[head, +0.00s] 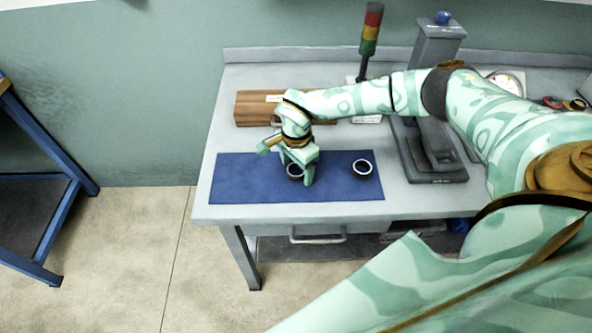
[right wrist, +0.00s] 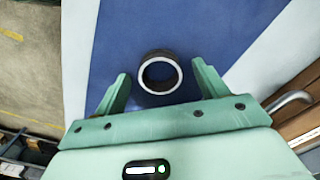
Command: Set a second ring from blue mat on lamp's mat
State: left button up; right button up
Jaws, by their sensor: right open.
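The blue mat (head: 235,182) lies along the front left of the bench. One dark ring with a pale rim (head: 362,174) lies near its right end, clear of my arm. My right gripper (head: 296,177) is open, low over the mat's middle. Another dark ring (right wrist: 160,91) lies flat between its spread fingers in the right wrist view, with a gap on each side. The lamp (head: 371,30), red, amber and green, stands at the back. A white mat (head: 367,119) by the lamp's foot is mostly hidden behind my right arm. My left gripper is out of view.
A brown wooden box (head: 250,108) stands behind the blue mat. A grey grinder stand (head: 436,172) with a blue knob stands right of the mat. A dial and small coloured items lie at the back right. The mat's left part is clear.

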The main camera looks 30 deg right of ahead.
jog(key=c, duration=1.1)
jog(key=shift+c, duration=0.2)
